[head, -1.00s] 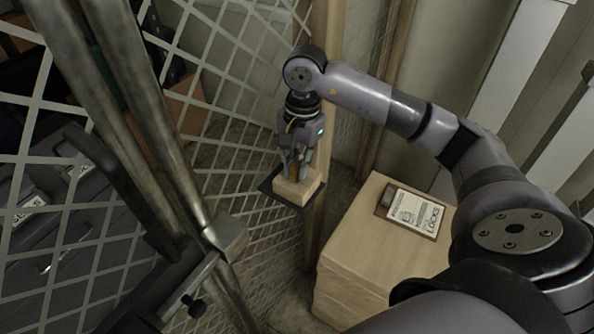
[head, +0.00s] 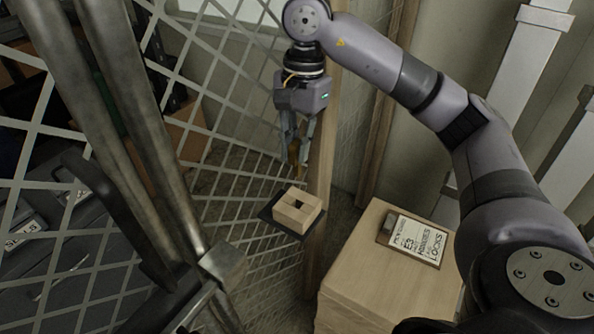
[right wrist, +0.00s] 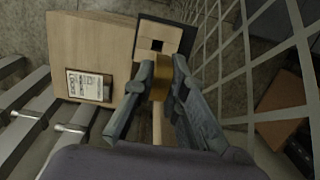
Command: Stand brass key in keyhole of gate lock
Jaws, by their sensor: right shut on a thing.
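The gate lock (head: 301,213) is a pale wooden block on a dark plate at the mesh gate, with a dark square keyhole in its top. It also shows in the right wrist view (right wrist: 176,36). My right gripper (head: 296,160) is shut on the brass key (head: 295,158), which points down. The key is above the lock, apart from it, with the keyhole clear in the head view. In the right wrist view the brass key (right wrist: 160,82) sits between the fingertips, and the keyhole shows just beyond it. My left gripper is not in view.
A wooden box (head: 375,270) stands right of the lock, with a clipboard label (head: 414,241) on top. Wire mesh (head: 225,160) runs along the left of the lock, and a wooden post (head: 322,150) rises behind it. Metal gate tubes (head: 150,130) stand at left.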

